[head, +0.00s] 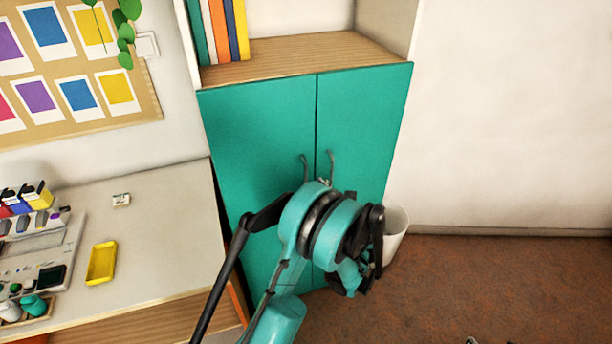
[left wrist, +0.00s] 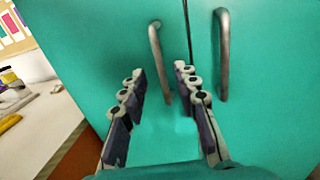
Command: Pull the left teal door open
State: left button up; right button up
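The left teal door (head: 258,130) is closed, level with the right teal door (head: 360,115); a thin dark seam divides them. The left door's curved metal handle (left wrist: 158,60) stands upright near the seam, and its top shows in the head view (head: 304,160). My left gripper (left wrist: 160,72) is open in the left wrist view, with one finger on each side of this handle in the picture. I cannot tell whether either finger touches it. In the head view my wrist hides most of the fingers. My right gripper is not recognisable in either view.
The right door's handle (left wrist: 222,55) is close beside the left one. A desk (head: 170,230) with a yellow tray (head: 102,262) stands left of the cabinet. A white bin (head: 396,235) stands at its right. Open floor (head: 480,285) lies at the lower right.

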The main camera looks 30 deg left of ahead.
aim_at(306, 176)
pick_arm(q)
jog(key=b+x, duration=0.1)
jog(key=x, duration=0.5)
jog(key=shift+w+a, duration=0.1)
jog(key=shift+a, duration=0.25)
jog(key=shift+c, duration=0.4)
grip_shut()
